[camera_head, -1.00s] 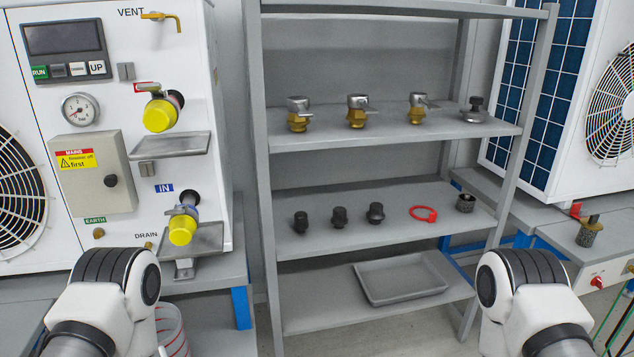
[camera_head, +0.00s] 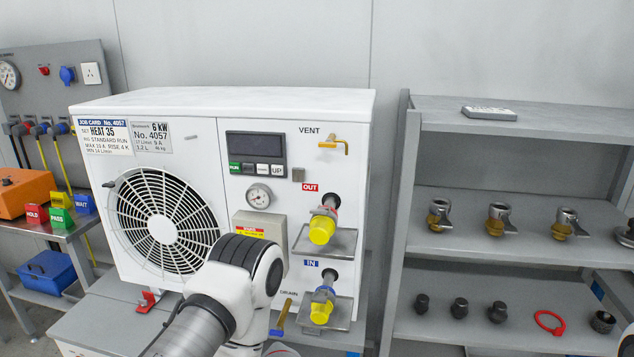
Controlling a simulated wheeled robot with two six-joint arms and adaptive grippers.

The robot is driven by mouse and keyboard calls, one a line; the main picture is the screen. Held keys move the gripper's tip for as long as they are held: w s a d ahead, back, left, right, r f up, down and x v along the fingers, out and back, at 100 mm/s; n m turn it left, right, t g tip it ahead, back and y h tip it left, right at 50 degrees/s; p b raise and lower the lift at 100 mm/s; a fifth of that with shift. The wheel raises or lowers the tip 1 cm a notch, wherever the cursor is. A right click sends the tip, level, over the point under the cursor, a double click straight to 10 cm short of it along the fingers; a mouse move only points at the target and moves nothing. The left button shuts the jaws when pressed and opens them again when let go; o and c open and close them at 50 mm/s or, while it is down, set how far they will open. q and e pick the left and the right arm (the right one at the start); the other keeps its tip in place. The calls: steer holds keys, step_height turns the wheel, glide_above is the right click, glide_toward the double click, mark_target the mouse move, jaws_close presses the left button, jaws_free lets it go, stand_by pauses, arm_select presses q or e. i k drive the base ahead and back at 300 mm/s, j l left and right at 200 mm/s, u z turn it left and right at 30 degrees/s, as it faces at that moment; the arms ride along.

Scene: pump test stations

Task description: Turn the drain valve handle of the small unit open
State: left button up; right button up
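The small unit (camera_head: 217,115) is the white 6 kW heat pump on the bench, with a round fan grille on its left. The DRAIN label (camera_head: 289,293) is low on its front, partly covered by my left arm. A brass-coloured drain valve handle (camera_head: 284,311) shows just below the label, slanting down to the left. My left arm stands in front of the lower part of the unit. Neither gripper shows; my left one is out of sight below or behind the arm, and my right one is outside the picture.
Yellow-capped OUT port (camera_head: 322,229) and IN port (camera_head: 321,312) stick out right of the drain, above grey drip trays. A brass VENT lever (camera_head: 334,144) is at the top. A grey shelf (camera_head: 500,260) with fittings stands right. A side table (camera_head: 50,232) with coloured signs is left.

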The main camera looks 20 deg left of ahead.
mark_target(277, 331)
steer(key=u, duration=1.2)
